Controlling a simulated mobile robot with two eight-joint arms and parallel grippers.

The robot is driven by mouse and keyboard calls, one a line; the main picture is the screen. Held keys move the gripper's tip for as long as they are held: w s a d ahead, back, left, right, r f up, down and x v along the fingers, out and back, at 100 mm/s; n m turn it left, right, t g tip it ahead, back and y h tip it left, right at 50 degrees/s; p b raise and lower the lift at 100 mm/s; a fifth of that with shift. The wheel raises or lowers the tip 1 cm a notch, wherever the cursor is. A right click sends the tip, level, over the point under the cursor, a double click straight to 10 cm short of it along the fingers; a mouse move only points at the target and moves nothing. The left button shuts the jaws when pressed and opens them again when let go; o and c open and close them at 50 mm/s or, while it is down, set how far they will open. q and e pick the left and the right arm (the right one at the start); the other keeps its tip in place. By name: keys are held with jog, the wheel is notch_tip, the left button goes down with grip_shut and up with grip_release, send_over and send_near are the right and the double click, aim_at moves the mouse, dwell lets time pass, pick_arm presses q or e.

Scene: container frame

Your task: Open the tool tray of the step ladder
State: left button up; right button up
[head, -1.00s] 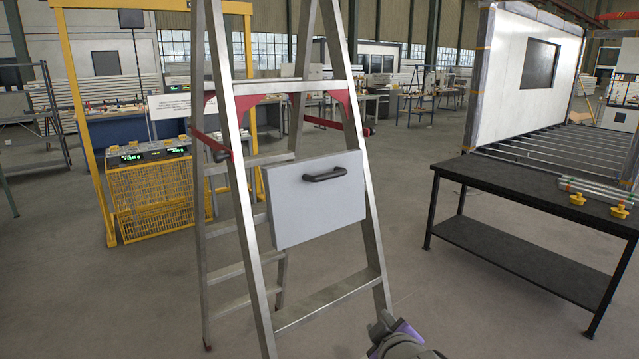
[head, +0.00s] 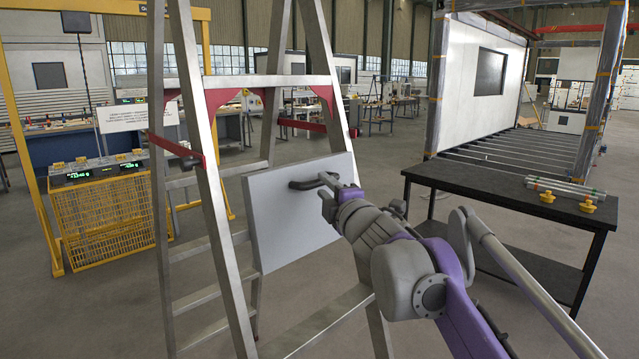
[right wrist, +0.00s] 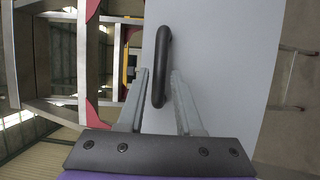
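The step ladder (head: 207,185) stands open, with silver rails and red brackets. Its tool tray (head: 275,220) shows as a flat grey panel, upright across the front rails. The panel also fills much of the right wrist view (right wrist: 225,60). A dark bar handle (head: 308,184) sits near the panel's top edge; it also shows in the right wrist view (right wrist: 161,50). My right gripper (head: 327,193) is at the handle. In the right wrist view its fingers (right wrist: 158,74) are apart, one on each side of the handle, with gaps visible. My left gripper is out of view.
A black two-level table (head: 495,190) with rods and yellow clamps stands to the right, behind my right arm. A yellow wire basket (head: 100,222) is at the left under a yellow frame. The floor between ladder and table is clear.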

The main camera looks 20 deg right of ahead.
aim_at(322, 184)
jog(key=shift+w+d, duration=0.1)
jog(key=shift+w, duration=1.65)
grip_shut()
